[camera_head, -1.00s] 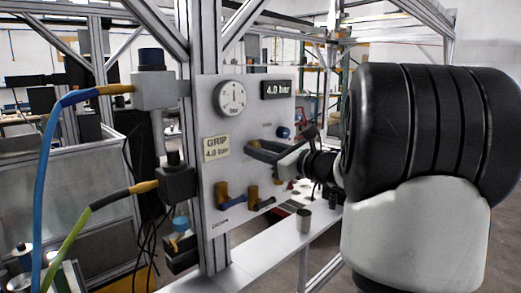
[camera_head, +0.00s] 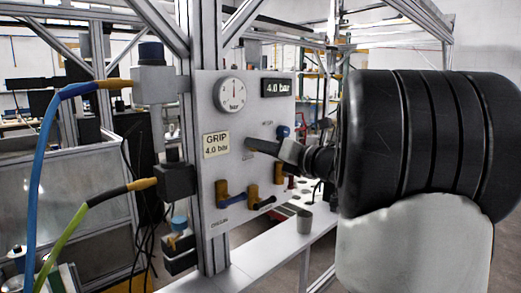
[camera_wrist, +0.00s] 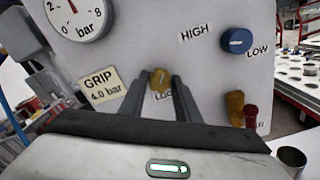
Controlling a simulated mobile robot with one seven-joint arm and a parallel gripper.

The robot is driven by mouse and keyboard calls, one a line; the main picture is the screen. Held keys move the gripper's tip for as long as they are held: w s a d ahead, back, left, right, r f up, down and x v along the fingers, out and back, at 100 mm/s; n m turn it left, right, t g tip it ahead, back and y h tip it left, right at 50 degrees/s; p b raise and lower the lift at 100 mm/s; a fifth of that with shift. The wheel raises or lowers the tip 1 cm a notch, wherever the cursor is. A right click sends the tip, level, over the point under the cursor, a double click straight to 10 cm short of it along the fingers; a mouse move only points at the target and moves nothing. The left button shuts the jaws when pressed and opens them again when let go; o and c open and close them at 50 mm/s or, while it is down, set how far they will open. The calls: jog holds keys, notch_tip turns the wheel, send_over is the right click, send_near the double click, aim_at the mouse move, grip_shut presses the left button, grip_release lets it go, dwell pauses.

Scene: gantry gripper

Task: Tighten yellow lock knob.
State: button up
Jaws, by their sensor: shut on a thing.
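The yellow lock knob (camera_wrist: 160,80) sits on the grey panel, above a label partly hidden by my gripper. My gripper (camera_wrist: 160,84) reaches toward the panel with one finger on each side of the knob, and it is shut on the knob. In the head view my gripper (camera_head: 262,148) meets the panel right of the GRIP 4.0 bar label (camera_head: 216,144), and its fingers hide the knob there.
The panel (camera_head: 212,100) carries a round gauge (camera_head: 230,93), a 4.0 bar display (camera_head: 278,88) and a blue HIGH/LOW knob (camera_wrist: 237,41). Valves with blue and black levers (camera_head: 232,198) stand below. A grey cup (camera_head: 305,221) stands on the white ledge.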

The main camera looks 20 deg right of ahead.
jog(key=m+p, duration=1.5)
jog(key=m, duration=1.2)
jog(key=shift+m, duration=0.4)
jog(key=o, duration=1)
jog(key=shift+o, duration=0.2)
jog(key=b+v, duration=0.1)
jog(key=v, duration=1.6)
jog(key=shift+s, duration=0.25)
jog(key=shift+d, duration=0.1)
